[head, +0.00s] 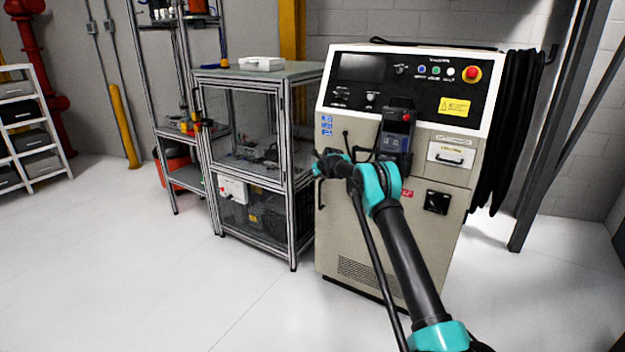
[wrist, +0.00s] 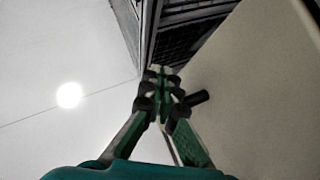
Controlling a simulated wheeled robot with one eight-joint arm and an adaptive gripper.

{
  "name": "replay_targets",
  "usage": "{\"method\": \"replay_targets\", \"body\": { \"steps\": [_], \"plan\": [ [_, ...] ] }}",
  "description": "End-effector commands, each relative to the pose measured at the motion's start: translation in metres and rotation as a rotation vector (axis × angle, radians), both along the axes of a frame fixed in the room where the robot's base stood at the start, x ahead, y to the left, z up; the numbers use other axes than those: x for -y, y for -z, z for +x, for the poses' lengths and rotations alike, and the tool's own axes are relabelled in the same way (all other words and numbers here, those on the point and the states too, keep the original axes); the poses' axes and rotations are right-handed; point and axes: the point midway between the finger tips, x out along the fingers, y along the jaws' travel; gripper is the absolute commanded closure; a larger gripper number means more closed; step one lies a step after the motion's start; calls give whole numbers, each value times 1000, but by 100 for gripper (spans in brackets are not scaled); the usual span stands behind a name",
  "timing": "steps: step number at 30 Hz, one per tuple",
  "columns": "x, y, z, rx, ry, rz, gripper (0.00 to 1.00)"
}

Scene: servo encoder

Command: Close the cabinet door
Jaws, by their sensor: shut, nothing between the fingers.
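A beige cabinet (head: 345,255) with a sloped black control panel (head: 405,82) stands at the centre right of the head view. Its front looks flat, and I cannot tell whether a door on it stands open. Beside it on the left is an aluminium-framed cabinet (head: 291,185) with clear panels; its front looks in line with the frame. My gripper (head: 324,164) is in front of the beige cabinet's left edge, near the gap between the two. In the wrist view my gripper (wrist: 162,88) is shut and empty, beside a beige panel (wrist: 262,85) with a short black peg (wrist: 197,98).
A handheld pendant (head: 396,138) hangs on the beige cabinet's front, behind my arm. Black cables (head: 505,130) hang at its right side, near a grey post (head: 560,125). An open rack (head: 165,100) stands further left. The floor (head: 170,280) in front is clear.

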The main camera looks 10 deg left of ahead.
Motion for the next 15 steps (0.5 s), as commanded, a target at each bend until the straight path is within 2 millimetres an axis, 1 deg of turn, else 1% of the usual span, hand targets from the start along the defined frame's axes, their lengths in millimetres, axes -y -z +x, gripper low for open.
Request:
{"method": "replay_targets", "body": {
  "steps": [8, 15],
  "plan": [
    [-7, -19, -18, -1, 0, -1, 100],
    [-19, -44, -41, -1, -1, 0, 100]
  ]
}}
